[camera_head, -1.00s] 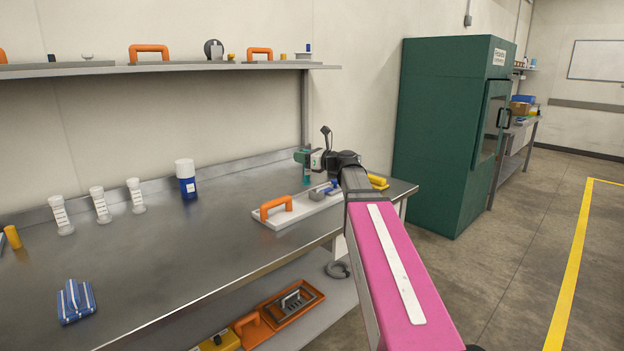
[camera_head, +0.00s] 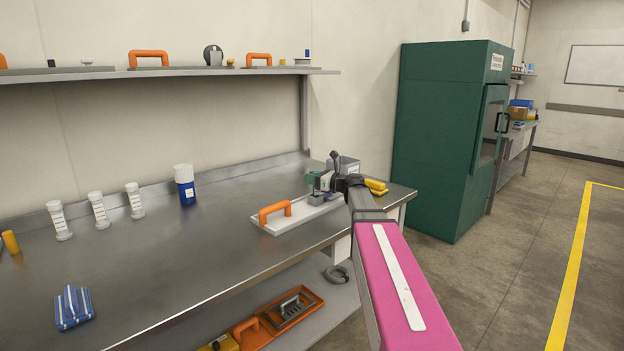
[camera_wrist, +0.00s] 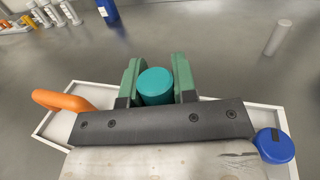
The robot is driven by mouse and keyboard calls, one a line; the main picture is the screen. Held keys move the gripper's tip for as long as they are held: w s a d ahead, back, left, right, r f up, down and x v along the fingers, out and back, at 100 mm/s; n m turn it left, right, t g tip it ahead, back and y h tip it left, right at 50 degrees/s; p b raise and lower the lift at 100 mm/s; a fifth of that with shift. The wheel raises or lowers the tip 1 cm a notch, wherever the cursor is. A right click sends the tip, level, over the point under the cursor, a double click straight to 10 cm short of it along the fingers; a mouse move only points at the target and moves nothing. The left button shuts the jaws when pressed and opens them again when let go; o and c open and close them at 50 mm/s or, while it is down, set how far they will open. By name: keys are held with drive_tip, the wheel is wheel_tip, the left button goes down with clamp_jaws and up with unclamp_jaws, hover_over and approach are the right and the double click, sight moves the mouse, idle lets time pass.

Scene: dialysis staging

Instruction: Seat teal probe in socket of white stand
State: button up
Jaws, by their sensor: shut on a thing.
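My gripper (camera_wrist: 156,82) is shut on the teal probe (camera_wrist: 155,86); its green fingers press on both sides and the probe's round top shows between them. In the head view my gripper (camera_head: 318,181) is small, above the right part of the white stand (camera_head: 284,224), close over a grey block (camera_head: 316,200). The stand has an orange handle (camera_head: 275,211) at its left end. In the wrist view the stand's white rim (camera_wrist: 50,125) shows around the gripper. The probe's lower end and the socket are hidden, so I cannot tell whether they touch.
A blue round knob (camera_wrist: 273,146) is at the right in the wrist view. Yellow pieces (camera_head: 375,187) lie right of the gripper. A blue-and-white bottle (camera_head: 185,184) and several white vials stand left. The front of the metal bench (camera_head: 170,265) is mostly clear.

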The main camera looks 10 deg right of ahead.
drive_tip(key=shift+f, duration=0.1)
drive_tip(key=o, duration=0.9)
drive_tip(key=shift+o, duration=0.2)
drive_tip(key=v, duration=1.2)
